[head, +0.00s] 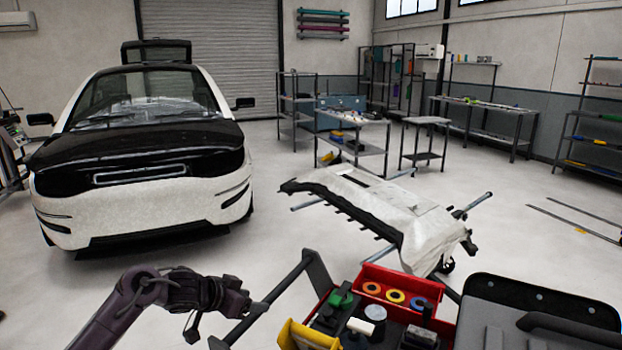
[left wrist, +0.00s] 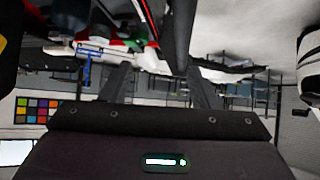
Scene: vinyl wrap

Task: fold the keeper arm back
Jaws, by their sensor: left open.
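A dark bar (head: 287,283) with an angled end rises at the left side of the tool cart; I cannot tell for sure whether it is the keeper arm. My left gripper (head: 243,304) is at the lower left of the head view, close to the bar's lower end. I cannot tell whether they touch. In the left wrist view, two dark prongs that look like my left gripper's fingers (left wrist: 156,78) stand apart with nothing seen between them. My right gripper is not in view.
The cart holds a red bin (head: 395,283) with tape rolls, a yellow bin (head: 308,338) and small tools. A white-covered panel (head: 385,205) lies on a stand beyond it. A white car (head: 140,150) stands at the left. Open floor lies between them.

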